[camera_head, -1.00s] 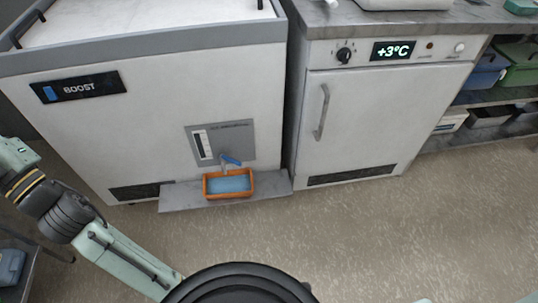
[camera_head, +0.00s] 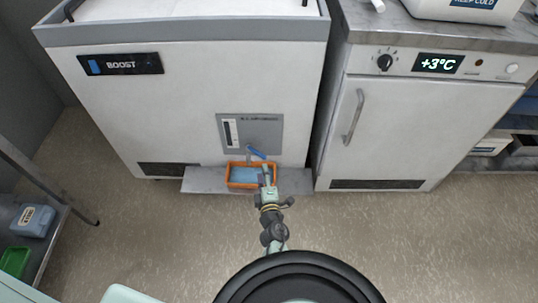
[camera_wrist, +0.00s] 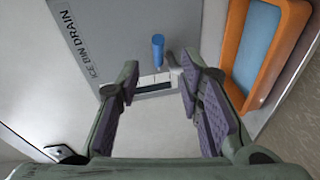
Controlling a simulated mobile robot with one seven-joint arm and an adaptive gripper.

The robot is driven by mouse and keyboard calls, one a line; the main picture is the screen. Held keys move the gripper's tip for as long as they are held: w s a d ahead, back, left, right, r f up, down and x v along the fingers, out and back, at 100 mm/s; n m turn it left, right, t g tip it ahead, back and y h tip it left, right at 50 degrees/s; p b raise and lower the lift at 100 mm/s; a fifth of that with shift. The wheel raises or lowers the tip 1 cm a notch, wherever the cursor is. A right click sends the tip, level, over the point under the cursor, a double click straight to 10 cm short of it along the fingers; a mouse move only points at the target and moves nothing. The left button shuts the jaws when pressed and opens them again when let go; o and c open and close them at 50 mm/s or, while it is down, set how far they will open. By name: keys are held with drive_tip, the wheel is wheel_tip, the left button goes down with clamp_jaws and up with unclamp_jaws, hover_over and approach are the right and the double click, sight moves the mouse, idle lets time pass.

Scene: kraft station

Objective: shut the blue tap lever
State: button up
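The blue tap lever (camera_head: 257,153) sits on the grey drain panel of the white BOOST cabinet, above an orange tray (camera_head: 229,177) holding blue liquid. My gripper (camera_head: 268,170) reaches toward the panel at the tray's right side, just below the lever. In the wrist view the lever (camera_wrist: 157,47) is a blue upright piece beyond the fingertips, between them in the picture. My gripper (camera_wrist: 160,88) is open and empty there, with no finger seen touching the lever. The tap's body is partly hidden behind the right finger in the wrist view.
The tray stands on a low grey ledge (camera_head: 207,180) in front of the cabinet (camera_head: 180,100). A white fridge (camera_head: 400,120) showing +3°C stands to the right. A shelf with bins (camera_head: 34,220) is at the left. The floor between is clear.

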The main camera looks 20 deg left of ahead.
sight(261, 154)
drive_tip(key=b+x, duration=0.1)
drive_tip(key=x, duration=0.9)
drive_tip(key=shift+r, duration=0.15)
drive_tip(key=shift+c, duration=0.6)
clamp_jaws()
